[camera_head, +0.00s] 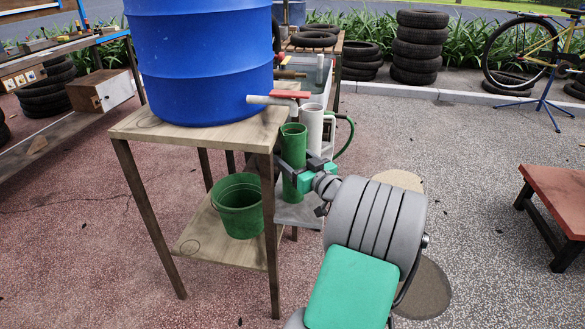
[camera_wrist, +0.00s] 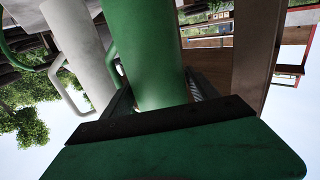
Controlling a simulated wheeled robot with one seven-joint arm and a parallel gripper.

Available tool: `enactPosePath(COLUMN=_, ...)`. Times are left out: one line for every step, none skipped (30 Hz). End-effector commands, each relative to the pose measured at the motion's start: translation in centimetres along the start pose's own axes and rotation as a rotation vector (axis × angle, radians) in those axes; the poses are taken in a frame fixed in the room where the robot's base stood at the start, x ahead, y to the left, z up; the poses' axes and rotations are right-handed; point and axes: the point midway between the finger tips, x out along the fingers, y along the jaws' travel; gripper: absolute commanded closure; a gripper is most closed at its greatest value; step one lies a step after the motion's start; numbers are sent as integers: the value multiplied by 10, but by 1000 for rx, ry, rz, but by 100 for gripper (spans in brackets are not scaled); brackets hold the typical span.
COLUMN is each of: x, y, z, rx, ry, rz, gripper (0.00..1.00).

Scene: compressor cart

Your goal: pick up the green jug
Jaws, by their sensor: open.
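The green jug (camera_head: 293,143) is a tall upright cylinder beside the right side of the wooden stand, below the tap. In the wrist view the green jug (camera_wrist: 148,50) fills the middle, close to my gripper (camera_wrist: 160,98). One finger shows on each side of it, so the jug is between the open fingers. Whether either finger touches it I cannot tell. In the head view my gripper (camera_head: 300,174) is at the jug's middle height and hides part of it. The jug's base stands on a low grey surface (camera_head: 297,214).
A white jug (camera_head: 312,128) stands right behind the green one. A tap with a red handle (camera_head: 289,94) juts out above, from the blue barrel (camera_head: 200,60). A stand leg (camera_head: 269,240) is close on the left. A green bucket (camera_head: 238,208) sits on the lower shelf.

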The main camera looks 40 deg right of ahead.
Motion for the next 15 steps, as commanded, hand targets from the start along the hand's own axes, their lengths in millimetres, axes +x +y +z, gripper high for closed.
enactPosePath(x=11, y=-1, z=3, rx=-2, ry=1, rz=-5, gripper=31)
enactPosePath(x=16, y=-1, z=3, rx=-1, ry=1, rz=-4, gripper=31)
enactPosePath(x=21, y=-1, z=2, rx=-1, ry=1, rz=-4, gripper=31)
enactPosePath(x=24, y=-1, z=2, rx=-1, ry=0, rz=-3, gripper=31)
enactPosePath(x=26, y=-1, z=2, rx=-1, ry=0, rz=-3, gripper=31)
enactPosePath(x=28, y=-1, z=1, rx=0, ry=0, rz=-3, gripper=31)
enactPosePath(x=28, y=-1, z=1, rx=0, ry=0, rz=-3, gripper=31)
enactPosePath(x=28, y=-1, z=1, rx=1, ry=0, rz=-3, gripper=31)
enactPosePath(x=28, y=-1, z=0, rx=1, ry=0, rz=-3, gripper=31)
enactPosePath(x=28, y=-1, z=0, rx=1, ry=0, rz=-3, gripper=31)
enactPosePath(x=28, y=-1, z=1, rx=1, ry=0, rz=-3, gripper=31)
enactPosePath(x=28, y=-2, z=1, rx=0, ry=0, rz=-4, gripper=33)
enactPosePath(x=28, y=-2, z=1, rx=0, ry=0, rz=-4, gripper=36)
enactPosePath(x=29, y=-2, z=1, rx=0, ry=0, rz=-5, gripper=38)
enactPosePath(x=29, y=-2, z=1, rx=0, ry=0, rz=-5, gripper=41)
